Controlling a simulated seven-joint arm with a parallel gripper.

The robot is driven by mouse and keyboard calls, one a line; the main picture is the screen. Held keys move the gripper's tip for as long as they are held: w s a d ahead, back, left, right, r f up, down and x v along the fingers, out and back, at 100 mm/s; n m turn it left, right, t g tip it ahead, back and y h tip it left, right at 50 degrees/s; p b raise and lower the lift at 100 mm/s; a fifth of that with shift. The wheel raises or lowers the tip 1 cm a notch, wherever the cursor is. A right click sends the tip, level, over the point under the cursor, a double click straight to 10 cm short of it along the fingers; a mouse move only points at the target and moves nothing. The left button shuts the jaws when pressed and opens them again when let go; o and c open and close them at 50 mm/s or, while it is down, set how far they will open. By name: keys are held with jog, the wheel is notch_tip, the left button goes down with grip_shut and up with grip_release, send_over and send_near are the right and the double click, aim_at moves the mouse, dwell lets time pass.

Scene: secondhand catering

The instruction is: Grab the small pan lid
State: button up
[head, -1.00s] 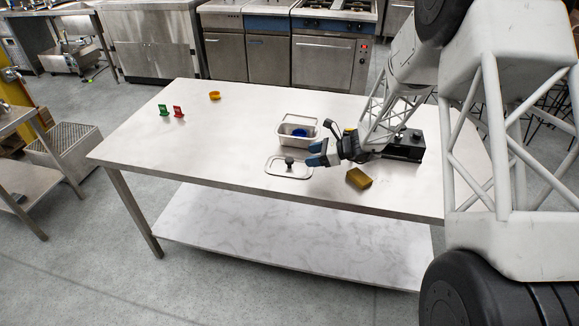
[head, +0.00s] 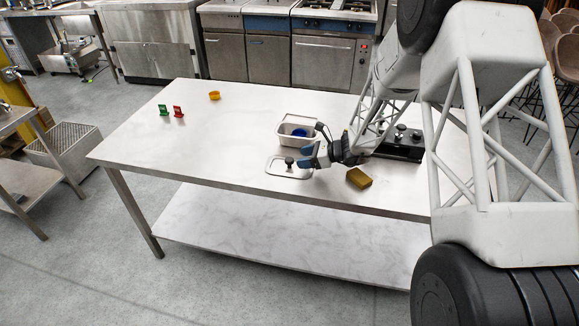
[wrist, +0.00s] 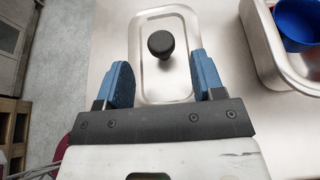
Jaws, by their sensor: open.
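The small pan lid (head: 280,170) is a flat rectangular steel lid with a black knob (head: 289,161). It lies on the table near the front edge. In the wrist view the lid (wrist: 180,88) lies ahead of and between my fingers, with its knob (wrist: 161,43) a little beyond the fingertips. My gripper (head: 308,157) has blue fingers and is open, just right of the knob in the head view. It also shows in the wrist view (wrist: 160,72), with nothing held between the fingers.
A steel pan (head: 284,140) with a blue item (head: 299,132) inside stands just behind the lid. A yellow-brown block (head: 359,177) lies to the right. A black device (head: 400,146) sits under my arm. An orange ring (head: 214,95), green and red items (head: 178,111) stand far left.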

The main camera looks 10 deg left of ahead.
aim_at(290, 159)
jog(key=shift+x, duration=2.65)
jog(key=c, duration=1)
jog(key=shift+r, duration=0.15)
jog(key=shift+r, duration=1.7)
jog(key=s+d, duration=0.3)
jog(key=s, duration=0.4)
jog(key=s+d+r, duration=0.1)
jog(key=s+d, duration=0.3)
jog(key=s, duration=0.3)
jog(key=shift+s+r, duration=0.15)
jog(key=shift+r, duration=0.05)
